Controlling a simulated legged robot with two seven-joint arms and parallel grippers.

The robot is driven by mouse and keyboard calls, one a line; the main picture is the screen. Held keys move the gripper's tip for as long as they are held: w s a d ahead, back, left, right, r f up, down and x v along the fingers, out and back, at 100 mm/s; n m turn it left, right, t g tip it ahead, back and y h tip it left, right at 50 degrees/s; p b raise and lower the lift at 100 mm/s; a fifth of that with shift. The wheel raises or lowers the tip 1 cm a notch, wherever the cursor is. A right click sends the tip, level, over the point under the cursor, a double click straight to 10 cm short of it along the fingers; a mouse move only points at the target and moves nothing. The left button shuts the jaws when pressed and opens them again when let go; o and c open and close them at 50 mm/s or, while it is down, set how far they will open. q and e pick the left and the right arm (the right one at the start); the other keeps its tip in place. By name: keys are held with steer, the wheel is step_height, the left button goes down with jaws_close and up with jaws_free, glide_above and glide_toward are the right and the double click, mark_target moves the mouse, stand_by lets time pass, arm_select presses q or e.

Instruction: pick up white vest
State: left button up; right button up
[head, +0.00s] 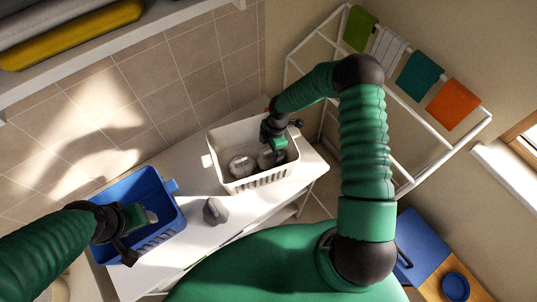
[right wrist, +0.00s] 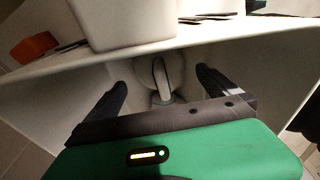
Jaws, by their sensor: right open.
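A white striped cloth (head: 389,47), which may be the white vest, hangs on the white drying rack between a green and a teal cloth. My right gripper (head: 272,138) reaches down into the white basket (head: 240,183), well away from that cloth. In the right wrist view my right gripper (right wrist: 161,78) is open. A pale rounded object with a raised knob or handle (right wrist: 166,72) shows between its fingers, apart from both. My left gripper (head: 128,228) is over the blue basket (head: 160,186); its jaw opening is unclear.
The white basket holds grey rounded items (head: 242,166). A similar grey item (head: 214,210) stands on the white counter (head: 205,235) between the baskets. A green (head: 360,28), a teal (head: 419,76) and an orange cloth (head: 453,104) hang on the rack. A tiled wall is behind.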

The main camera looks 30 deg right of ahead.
mark_target(269, 155)
step_height(269, 155, down, 3)
steer(key=shift+s+f+p, duration=0.15)
steer(key=shift+f+p, duration=0.05)
steer(key=shift+p, duration=0.5)
steer(key=shift+f, duration=0.1)
steer(key=shift+a, duration=0.2)
steer(key=shift+c, duration=0.6)
steer(key=shift+a, duration=0.15)
steer(key=c, duration=1.4)
arm_select(q)
steer(key=v, duration=0.2)
steer(key=shift+s+d+r, duration=0.1)
steer(key=shift+d+r, duration=0.15)
steer(key=shift+r, duration=0.05)
arm_select(e)
steer(key=shift+d, duration=0.25)
arm_select(q)
steer(key=shift+f, duration=0.1)
